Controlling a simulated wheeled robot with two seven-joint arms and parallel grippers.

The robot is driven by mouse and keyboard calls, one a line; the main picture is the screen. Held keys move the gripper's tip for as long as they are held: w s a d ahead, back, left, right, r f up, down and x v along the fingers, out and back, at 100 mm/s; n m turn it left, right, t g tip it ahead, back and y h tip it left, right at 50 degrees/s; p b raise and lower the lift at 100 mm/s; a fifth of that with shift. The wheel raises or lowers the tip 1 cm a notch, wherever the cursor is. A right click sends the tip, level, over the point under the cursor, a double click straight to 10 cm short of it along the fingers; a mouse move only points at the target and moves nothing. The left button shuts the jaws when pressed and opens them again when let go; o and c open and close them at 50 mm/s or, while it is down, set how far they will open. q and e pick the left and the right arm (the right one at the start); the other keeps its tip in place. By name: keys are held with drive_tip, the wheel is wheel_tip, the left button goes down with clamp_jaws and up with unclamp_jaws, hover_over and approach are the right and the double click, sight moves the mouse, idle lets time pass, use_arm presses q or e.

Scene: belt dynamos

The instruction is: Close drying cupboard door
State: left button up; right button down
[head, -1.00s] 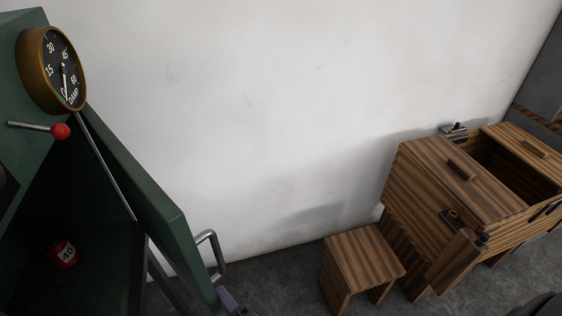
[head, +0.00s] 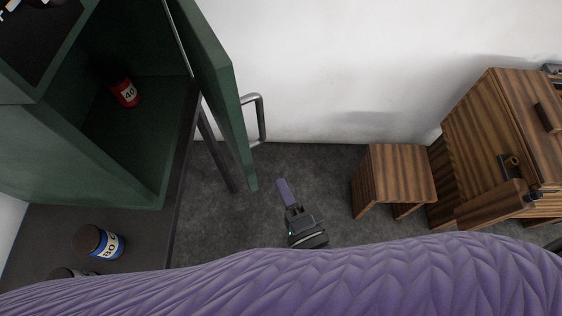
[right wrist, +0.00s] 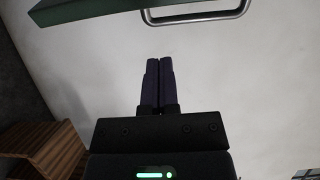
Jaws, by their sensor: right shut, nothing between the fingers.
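The green drying cupboard (head: 70,150) stands at the left of the head view with its door (head: 215,80) swung open. A grey bar handle (head: 262,118) is on the door's right face; door edge (right wrist: 100,8) and handle (right wrist: 200,18) also show at the top of the right wrist view. My right gripper (head: 283,186) is below the handle and a little right of the door's lower corner, apart from both. Its purple fingers (right wrist: 160,78) are together with nothing between them. My left gripper is not in view.
A red can (head: 125,92) marked 40 stands inside the cupboard. A blue-labelled jar (head: 99,242) stands on the dark surface in front. A wooden stool (head: 400,172) and wooden cabinet (head: 490,140) are at right. My purple arm covers the bottom of the head view.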

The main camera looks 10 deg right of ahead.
wheel_tip(320, 180, up, 4)
drive_tip(key=w+a+n+g+y+b, duration=0.1)
drive_tip(key=a+n+g+y, duration=0.15)
drive_tip(key=n+y, duration=0.55)
drive_tip(key=w+d+r+n+g+y+b, duration=0.1)
drive_tip(key=w+d+g+y, duration=0.1)
drive_tip(key=d+g, duration=0.3)
drive_tip(key=w+d+n+g+y, duration=0.1)
drive_tip(key=w+d+g, duration=0.15)
drive_tip(key=d, duration=0.45)
hover_over(262, 140)
drive_tip(key=v, duration=0.4)
drive_tip(key=a, duration=0.1)
drive_tip(key=s+a+p, duration=0.1)
drive_tip(key=a, duration=0.1)
drive_tip(key=shift+s+a, duration=0.3)
drive_tip(key=shift+s, duration=0.1)
